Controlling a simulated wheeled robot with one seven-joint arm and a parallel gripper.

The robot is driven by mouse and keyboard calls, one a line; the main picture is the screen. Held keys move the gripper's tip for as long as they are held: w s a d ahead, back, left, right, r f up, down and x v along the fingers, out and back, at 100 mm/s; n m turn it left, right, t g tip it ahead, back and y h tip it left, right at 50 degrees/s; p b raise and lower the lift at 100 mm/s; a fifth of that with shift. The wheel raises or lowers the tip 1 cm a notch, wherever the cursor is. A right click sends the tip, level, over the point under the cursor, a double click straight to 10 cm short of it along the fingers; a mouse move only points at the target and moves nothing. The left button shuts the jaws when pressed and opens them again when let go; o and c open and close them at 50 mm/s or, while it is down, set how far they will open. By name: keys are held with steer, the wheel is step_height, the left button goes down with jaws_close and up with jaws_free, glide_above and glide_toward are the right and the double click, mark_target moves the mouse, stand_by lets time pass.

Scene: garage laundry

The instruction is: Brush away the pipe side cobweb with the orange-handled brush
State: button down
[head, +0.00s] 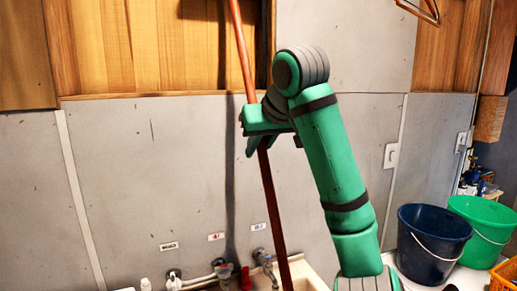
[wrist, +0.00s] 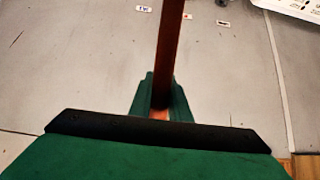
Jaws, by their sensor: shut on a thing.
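My gripper (head: 260,138) is shut on the long orange-brown handle (head: 272,208) of the brush, in front of the grey wall. The handle stands nearly upright, leaning slightly left at its top, and runs out of the head view at top and bottom. The brush head is not in sight. In the wrist view the handle (wrist: 169,48) rises from between the green fingers (wrist: 160,104). No cobweb can be made out in either view. A pale pipe (head: 197,280) shows low on the wall by the taps.
A sink (head: 303,272) with taps (head: 264,262) is below the handle. A dark blue bucket (head: 432,245) and a green bucket (head: 484,230) stand at right, with an orange basket (head: 505,275) at the edge. A hanger (head: 420,10) hangs at top right.

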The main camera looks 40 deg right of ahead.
steer(key=shift+w+a, duration=0.35)
steer(key=shift+a, duration=0.25)
steer(key=shift+w+a, duration=0.35)
steer(key=shift+a, duration=0.2)
steer(key=shift+d, duration=0.1)
steer(key=shift+s+d, duration=0.3)
steer(key=shift+d, duration=0.35)
stand_by(0.4)
